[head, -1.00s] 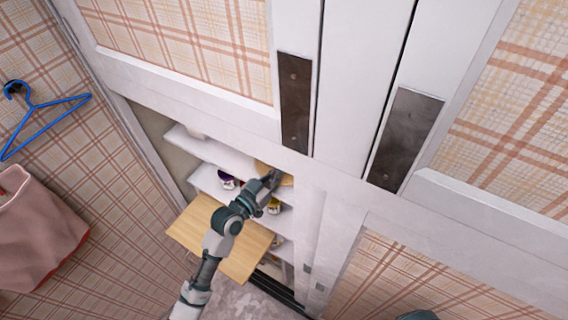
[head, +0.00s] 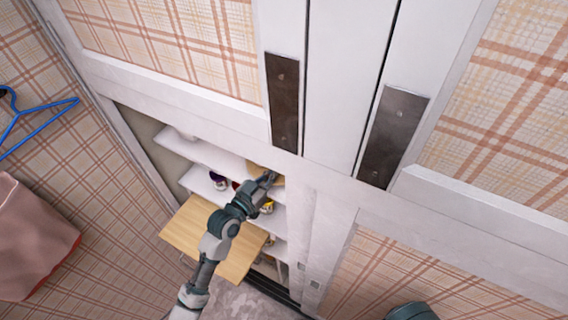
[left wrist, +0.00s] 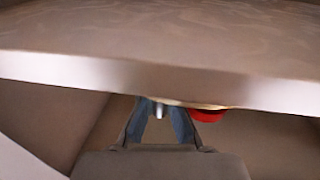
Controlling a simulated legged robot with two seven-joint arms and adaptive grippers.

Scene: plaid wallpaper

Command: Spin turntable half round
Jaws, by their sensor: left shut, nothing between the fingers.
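A round tan wooden surface (head: 256,168), probably the turntable, shows partly on a shelf inside the open cupboard. My left arm reaches in over it and hides much of it. My left gripper (head: 270,178) is at its near right side, shut with nothing held; whether it touches the disc I cannot tell. In the left wrist view the gripper (left wrist: 160,112) points under a pale shelf edge, close to a thin tan rim (left wrist: 195,104) and a red object (left wrist: 208,115). My right gripper is out of view.
White shelves (head: 205,151) hold a purple-and-white item (head: 218,181) and a yellow item (head: 267,207). A wooden board (head: 187,232) juts out below my left arm. White door panels with dark plates (head: 283,103) stand right. A blue hanger (head: 40,112) and pink cloth (head: 35,235) are at left.

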